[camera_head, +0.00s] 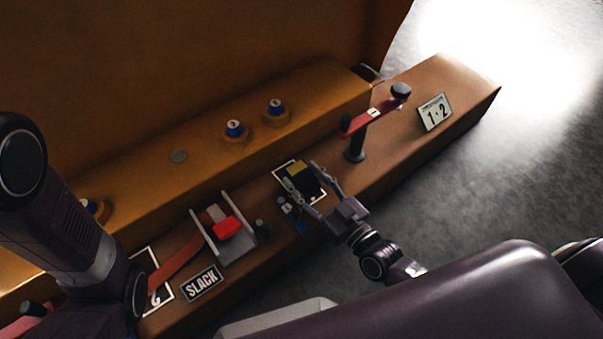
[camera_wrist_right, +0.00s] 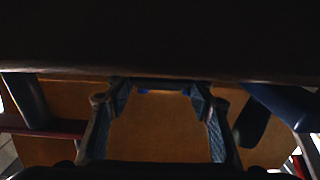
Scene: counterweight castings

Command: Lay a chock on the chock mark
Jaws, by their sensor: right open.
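My left gripper does not show; only my left arm is visible.
A metal bracket with a red block (camera_head: 228,227) and a SLACK plate (camera_head: 202,284) lie left of the mark. A red lever on a dark post (camera_head: 355,150) and a 1-2 plate (camera_head: 434,112) stand right. Blue knobs (camera_head: 235,128) sit on the upper step.

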